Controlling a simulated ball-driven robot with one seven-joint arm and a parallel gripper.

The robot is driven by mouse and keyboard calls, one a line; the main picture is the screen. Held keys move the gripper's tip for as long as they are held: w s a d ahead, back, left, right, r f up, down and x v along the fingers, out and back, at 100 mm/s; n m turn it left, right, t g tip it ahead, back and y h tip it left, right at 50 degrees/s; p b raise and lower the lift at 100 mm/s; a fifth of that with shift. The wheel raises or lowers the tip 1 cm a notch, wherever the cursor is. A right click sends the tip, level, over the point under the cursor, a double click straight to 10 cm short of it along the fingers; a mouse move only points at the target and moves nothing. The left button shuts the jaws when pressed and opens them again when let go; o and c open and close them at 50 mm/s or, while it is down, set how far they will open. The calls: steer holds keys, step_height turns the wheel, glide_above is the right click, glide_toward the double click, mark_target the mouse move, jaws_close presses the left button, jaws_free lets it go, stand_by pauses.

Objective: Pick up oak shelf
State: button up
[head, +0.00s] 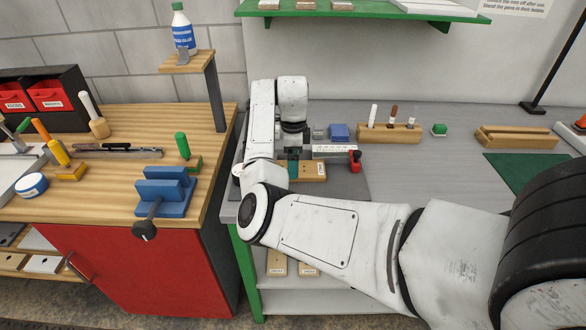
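A light wooden board (312,172) with a small white label and dark holes lies on a dark grey mat (352,188) on the grey bench; it looks like the oak shelf, but I cannot read its label. My gripper (293,158) points down over the board's left part. My forearm and wrist hide the board's left end and much of the fingers. A teal patch (293,169) shows under the gripper. I cannot tell whether the fingers touch the board or how far apart they are.
A metal block (335,151), red clamp (355,161), blue block (338,131) and wooden tool rack (388,133) stand close behind and right of the board. A wooden workbench with a blue vise (165,196) is at left. Similar boards lie on the lower shelf (277,262).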

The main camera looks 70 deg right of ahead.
steer(key=shift+f, duration=1.2)
steer(key=shift+c, duration=0.5)
steer(key=c, duration=1)
steer(key=shift+r, duration=0.2)
steer(key=shift+r, duration=0.25)
step_height(320, 180, up, 2)
steer(key=shift+b, duration=0.6)
steer(key=s+r, duration=0.3)
steer(key=s, duration=0.1)
steer(key=s+a+r+p, duration=0.1)
steer(key=s+r, duration=0.2)
steer(key=s, duration=0.2)
steer(key=s+a+r, duration=0.1)
steer(key=s+r, duration=0.3)
steer(key=shift+s+a+r, duration=0.1)
steer(key=shift+s+a, duration=0.15)
steer(key=shift+s, duration=0.15)
